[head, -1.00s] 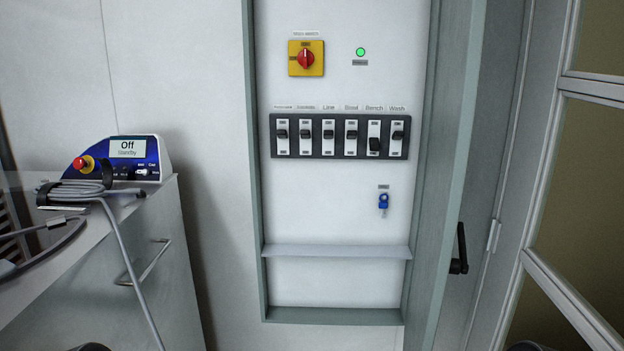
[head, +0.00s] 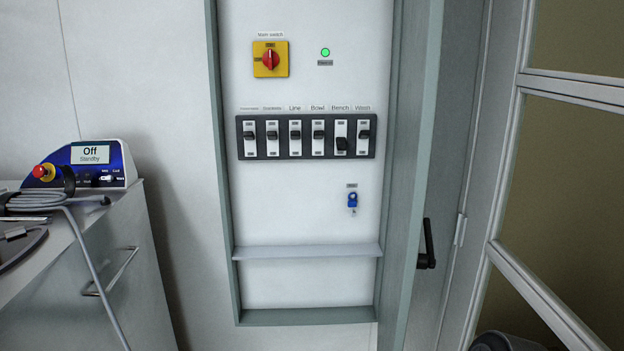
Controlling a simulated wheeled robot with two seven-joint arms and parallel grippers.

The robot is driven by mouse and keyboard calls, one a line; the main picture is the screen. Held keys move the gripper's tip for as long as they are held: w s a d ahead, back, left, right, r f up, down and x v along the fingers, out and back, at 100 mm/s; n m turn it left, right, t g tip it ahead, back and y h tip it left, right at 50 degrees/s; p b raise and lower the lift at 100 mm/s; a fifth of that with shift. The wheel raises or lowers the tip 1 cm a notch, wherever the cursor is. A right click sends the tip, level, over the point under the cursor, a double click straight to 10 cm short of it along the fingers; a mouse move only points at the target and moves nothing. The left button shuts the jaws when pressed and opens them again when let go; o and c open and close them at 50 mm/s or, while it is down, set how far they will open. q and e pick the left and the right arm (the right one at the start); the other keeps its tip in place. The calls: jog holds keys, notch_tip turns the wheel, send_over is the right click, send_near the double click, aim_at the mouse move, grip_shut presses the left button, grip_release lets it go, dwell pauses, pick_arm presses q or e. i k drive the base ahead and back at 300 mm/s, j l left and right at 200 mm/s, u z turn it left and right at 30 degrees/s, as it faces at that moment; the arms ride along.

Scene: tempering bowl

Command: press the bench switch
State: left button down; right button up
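The bench switch (head: 341,144) is the fifth in a row of several switches on a black strip (head: 308,157) in the wall panel, under the label "Bench". Its black lever sits lower than the levers of the other switches, which are all up. The main switch (head: 270,59), a red knob on a yellow plate, is above left, and a green lamp (head: 325,52) is lit above. Neither gripper can be made out in the head view. A dark rounded part, perhaps of my arm, shows at the bottom right edge.
A bench (head: 80,265) stands at left with a blue control unit (head: 100,163) reading "Off Standby" and a coiled grey cable. A shelf (head: 306,251) juts out lower. An open cabinet door (head: 414,160) stands right of the panel.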

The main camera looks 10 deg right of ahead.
aim_at(341, 142)
jog(key=i+j+z, duration=0.2)
jog(key=z, duration=0.3)
jog(key=i+j+z, duration=0.15)
jog(key=j+z, duration=0.3)
jog(key=i+j+z, duration=0.1)
jog(key=j+z, duration=0.7)
jog(key=z, duration=0.2)
